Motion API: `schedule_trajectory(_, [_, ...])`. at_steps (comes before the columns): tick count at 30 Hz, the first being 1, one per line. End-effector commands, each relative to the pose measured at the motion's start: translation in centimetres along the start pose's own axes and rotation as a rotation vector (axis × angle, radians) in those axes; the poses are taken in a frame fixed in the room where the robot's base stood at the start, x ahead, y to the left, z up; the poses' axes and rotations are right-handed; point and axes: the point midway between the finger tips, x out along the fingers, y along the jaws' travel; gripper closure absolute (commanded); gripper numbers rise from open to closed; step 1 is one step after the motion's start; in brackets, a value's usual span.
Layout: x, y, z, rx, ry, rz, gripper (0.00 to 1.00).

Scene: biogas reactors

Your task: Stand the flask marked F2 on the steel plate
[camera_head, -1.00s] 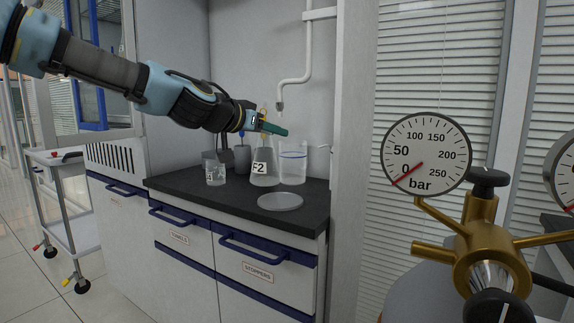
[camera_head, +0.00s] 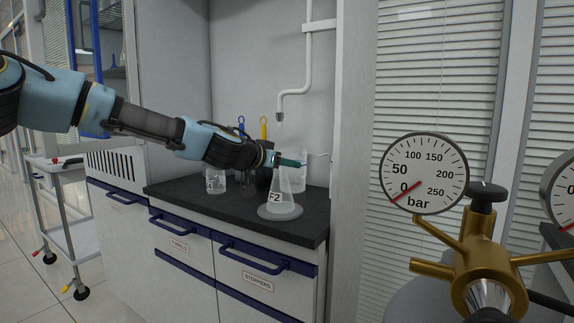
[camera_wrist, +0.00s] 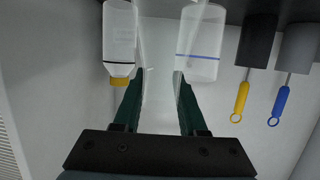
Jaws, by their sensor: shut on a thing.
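The clear conical flask marked F2 (camera_head: 283,190) is upright, its dark F2 label facing the head camera. My gripper (camera_head: 289,162) is shut on the upper part of the flask, with its green fingers around the neck. In the wrist view, the fingers (camera_wrist: 160,76) have clear glass between them, and the flask's outline is hard to make out. The round steel plate (camera_head: 264,212) lies on the dark worktop. The flask's base appears within the plate's outline, at or very near its surface; I cannot tell whether it touches.
A small beaker (camera_head: 215,180) stands left on the worktop (camera_head: 190,197). A larger beaker with a blue line (camera_wrist: 202,42) and a yellow-capped bottle (camera_wrist: 119,45) are near the fingers. Holders with yellow (camera_wrist: 240,102) and blue (camera_wrist: 279,105) handled tools stand behind. A gauge (camera_head: 424,173) is right.

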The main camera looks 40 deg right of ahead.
Motion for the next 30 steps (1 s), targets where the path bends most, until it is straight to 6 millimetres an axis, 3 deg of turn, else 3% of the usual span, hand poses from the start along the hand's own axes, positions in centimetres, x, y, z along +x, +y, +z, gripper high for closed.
schedule_trajectory(12, [0.35, 0.01, 0.41, 0.002, 0.001, 0.000, 1.00])
schedule_trajectory(13, [0.33, 0.01, 0.35, 0.001, 0.001, 0.000, 0.57])
schedule_trajectory(21, [0.31, 0.01, 0.30, 0.001, 0.001, 0.000, 0.29])
schedule_trajectory(30, [0.20, 0.00, -0.05, 0.001, 0.001, 0.000, 0.29])
